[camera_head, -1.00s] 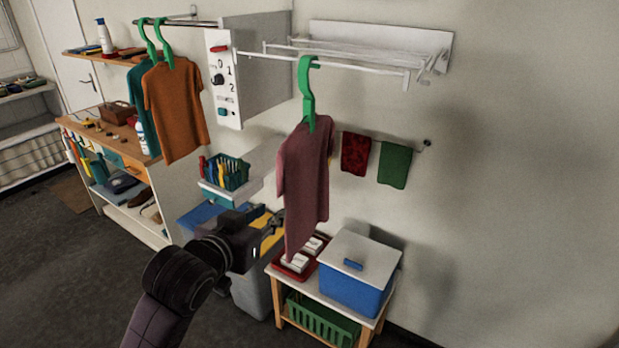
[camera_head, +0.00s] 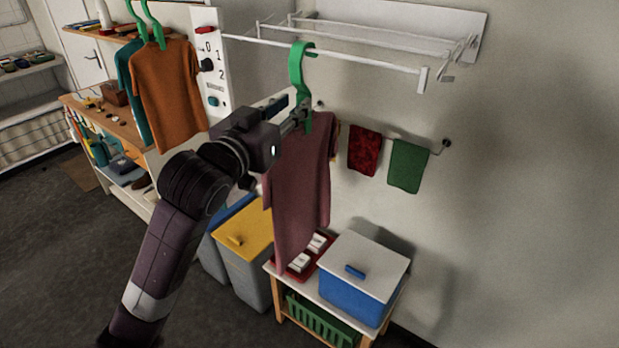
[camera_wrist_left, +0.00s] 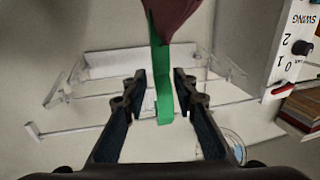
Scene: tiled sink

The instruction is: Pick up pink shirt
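The dusky pink shirt (camera_head: 300,190) hangs on a green hanger (camera_head: 296,70), which is hooked on the front bar of the white wall rack. My left gripper (camera_head: 297,117) is at the hanger's lower stem, just above the shirt's collar. In the left wrist view, which looks upside down, the two dark fingers (camera_wrist_left: 157,78) are spread apart. The green hanger (camera_wrist_left: 163,95) runs between them with a gap on each side, and the shirt (camera_wrist_left: 178,14) shows at the top edge. My right gripper is not in view.
The white rack (camera_head: 370,45) is on the wall above. An orange shirt (camera_head: 170,92) hangs to the left. Below are a yellow-lidded bin (camera_head: 245,228), a blue box (camera_head: 352,295) and a red tray (camera_head: 325,252). Red (camera_head: 364,152) and green (camera_head: 408,166) cloths hang to the right.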

